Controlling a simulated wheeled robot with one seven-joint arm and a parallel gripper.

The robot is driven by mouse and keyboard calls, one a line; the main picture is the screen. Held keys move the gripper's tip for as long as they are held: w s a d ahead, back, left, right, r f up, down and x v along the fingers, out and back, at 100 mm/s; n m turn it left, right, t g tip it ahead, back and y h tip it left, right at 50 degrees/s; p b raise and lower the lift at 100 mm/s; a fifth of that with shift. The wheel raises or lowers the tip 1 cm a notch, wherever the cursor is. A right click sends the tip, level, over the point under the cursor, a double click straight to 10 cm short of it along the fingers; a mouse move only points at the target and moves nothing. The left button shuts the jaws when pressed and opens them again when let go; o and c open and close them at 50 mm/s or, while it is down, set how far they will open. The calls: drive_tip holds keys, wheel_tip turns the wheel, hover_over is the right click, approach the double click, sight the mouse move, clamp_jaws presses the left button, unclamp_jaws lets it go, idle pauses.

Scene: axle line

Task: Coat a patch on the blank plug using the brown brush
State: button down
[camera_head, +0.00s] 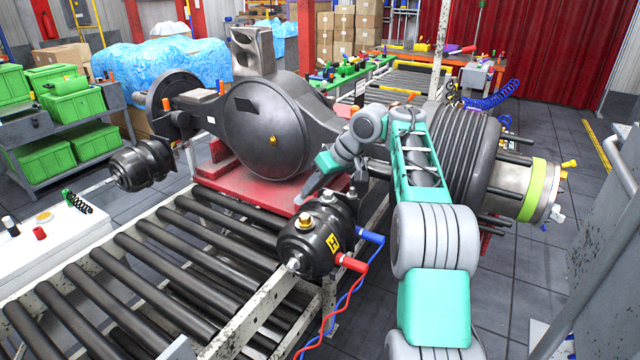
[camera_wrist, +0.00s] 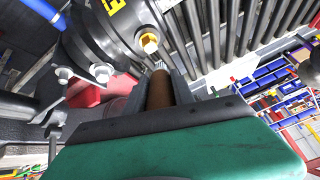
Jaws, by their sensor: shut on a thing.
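The blank plug appears to be the brass hex plug (camera_wrist: 149,42) on the black brake chamber (camera_wrist: 95,35). In the head view, this plug (camera_head: 323,217) sits on top of the chamber (camera_head: 308,245), beside the yellow label. My gripper (camera_wrist: 161,84) is shut on the brown brush (camera_wrist: 160,92), one finger on each side of its handle. The pale brush tip (camera_wrist: 160,65) points at the plug and is very close to it; I cannot tell whether they touch. In the head view, my gripper (camera_head: 303,194) is just above the chamber, and the brush is not clearly visible.
Red and blue hoses (camera_head: 352,263) leave the chamber's right side. The large dark axle (camera_head: 275,130) rests on a red support (camera_head: 232,185) behind. A roller conveyor (camera_head: 140,265) runs to the left. Bolts and fittings (camera_wrist: 100,72) stand near the plug.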

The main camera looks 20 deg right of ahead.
drive_tip(key=shift+w+a+r+p, duration=0.15)
drive_tip(key=shift+a+r+p, duration=0.05)
drive_tip(key=shift+r+p, duration=0.6)
wheel_tip(320, 180, up, 3)
drive_tip(key=p, duration=0.3)
drive_tip(key=shift+d+r, duration=0.1)
drive_tip(key=shift+d, duration=0.05)
drive_tip(key=shift+f, duration=0.45)
